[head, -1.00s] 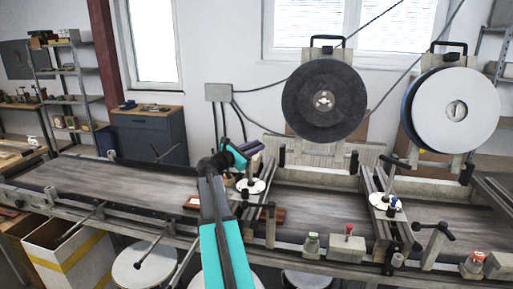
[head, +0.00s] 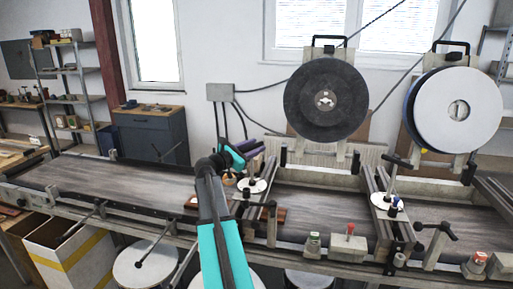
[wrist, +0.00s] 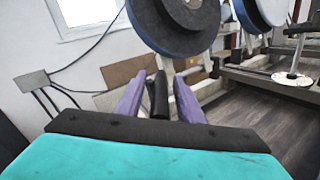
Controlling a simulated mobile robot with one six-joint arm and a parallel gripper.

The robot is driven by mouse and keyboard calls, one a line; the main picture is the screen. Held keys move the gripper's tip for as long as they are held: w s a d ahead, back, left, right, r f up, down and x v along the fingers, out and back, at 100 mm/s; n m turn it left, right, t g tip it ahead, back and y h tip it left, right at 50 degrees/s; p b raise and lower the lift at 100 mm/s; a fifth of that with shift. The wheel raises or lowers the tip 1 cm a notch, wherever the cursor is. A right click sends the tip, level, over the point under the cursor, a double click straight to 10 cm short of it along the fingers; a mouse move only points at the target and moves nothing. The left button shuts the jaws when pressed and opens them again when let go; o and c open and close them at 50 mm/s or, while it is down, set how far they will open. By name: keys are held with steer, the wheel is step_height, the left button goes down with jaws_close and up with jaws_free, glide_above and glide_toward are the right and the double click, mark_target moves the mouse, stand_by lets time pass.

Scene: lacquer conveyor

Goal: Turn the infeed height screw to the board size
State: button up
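My gripper (head: 250,147) is over the left end of the machine's crossbar, above a white dial disc (head: 254,186) on a post. In the wrist view its two purple fingers (wrist: 158,88) are apart, one on each side of a black handle (wrist: 158,97). The handle stands between the fingers; whether they touch it I cannot tell. Dial markings are too small to read.
A dark reel (head: 325,98) and a white-faced reel (head: 458,110) stand behind the machine. The grey conveyor belt (head: 110,182) is clear at left. Clamp levers and a red-knobbed control (head: 350,232) line the front rail. A grey wall box (head: 219,92) has cables.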

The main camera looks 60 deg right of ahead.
steer(key=b+v, duration=0.3)
steer(key=v, duration=0.9)
steer(key=shift+a, duration=0.2)
